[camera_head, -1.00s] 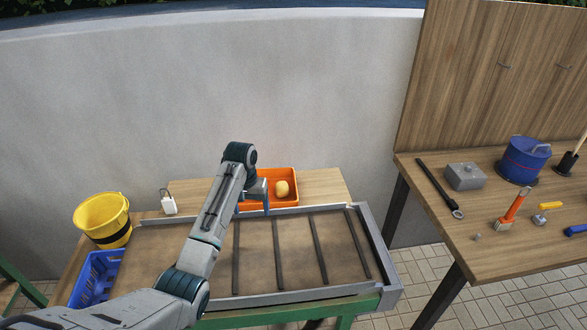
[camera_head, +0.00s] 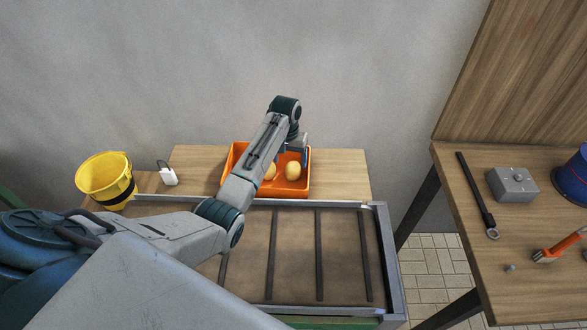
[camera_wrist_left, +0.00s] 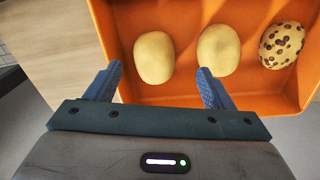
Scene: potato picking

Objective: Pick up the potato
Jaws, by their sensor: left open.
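An orange tray (camera_head: 285,190) stands on the wooden table, and my left gripper (camera_head: 300,153) is over it. Two plain yellow potatoes show in the tray in the head view, one at the right (camera_head: 292,171) and one partly behind my arm (camera_head: 270,172). In the left wrist view, a plain potato (camera_wrist_left: 154,57) lies just ahead of the gap between my open, empty fingers. A second plain potato (camera_wrist_left: 218,50) lies ahead of the right finger. A brown-spotted potato (camera_wrist_left: 281,45) lies further right. My right gripper is out of view.
A grey-framed bed with dark bars (camera_head: 320,255) lies in front of the tray. A yellow bucket (camera_head: 106,180) and a white tag-like object (camera_head: 167,178) are at the left. A workbench with tools and a grey box (camera_head: 512,184) stands at the right. A plain wall is behind.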

